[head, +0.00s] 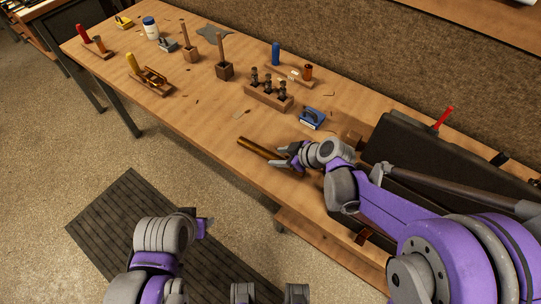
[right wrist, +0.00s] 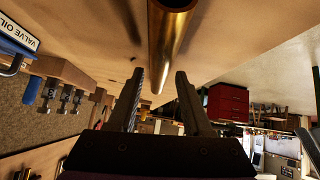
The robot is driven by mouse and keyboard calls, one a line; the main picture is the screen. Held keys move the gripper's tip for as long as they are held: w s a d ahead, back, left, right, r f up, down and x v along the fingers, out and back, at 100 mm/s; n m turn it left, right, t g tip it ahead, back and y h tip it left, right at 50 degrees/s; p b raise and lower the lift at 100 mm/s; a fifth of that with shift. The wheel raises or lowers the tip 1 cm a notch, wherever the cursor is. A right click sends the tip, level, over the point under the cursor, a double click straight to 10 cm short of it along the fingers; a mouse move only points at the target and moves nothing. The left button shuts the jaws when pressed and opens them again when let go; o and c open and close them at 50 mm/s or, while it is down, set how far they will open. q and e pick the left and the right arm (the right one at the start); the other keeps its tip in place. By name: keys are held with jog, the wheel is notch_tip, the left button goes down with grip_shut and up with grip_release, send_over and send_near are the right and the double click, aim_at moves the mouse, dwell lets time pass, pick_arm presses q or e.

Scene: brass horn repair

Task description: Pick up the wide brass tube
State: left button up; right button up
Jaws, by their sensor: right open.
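The wide brass tube (head: 257,147) lies on the wooden bench near its front edge. My right gripper (head: 286,157) is open at the tube's right end, low over the bench. In the right wrist view the tube (right wrist: 172,42) runs from the top edge down to between the open fingertips (right wrist: 159,75). Gaps show between the fingers and the tube, so I see no grip. My left arm shows at the bottom of the head view, in front of the bench.
A blue valve oil holder (head: 312,118) and a wooden block with several valves (head: 268,97) stand behind the tube. A dark case (head: 420,150) is at the right, beside my right arm. The bench left of the tube (head: 190,110) is mostly clear.

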jog(key=shift+x, duration=1.05)
grip_shut()
jog(key=shift+r, duration=0.15)
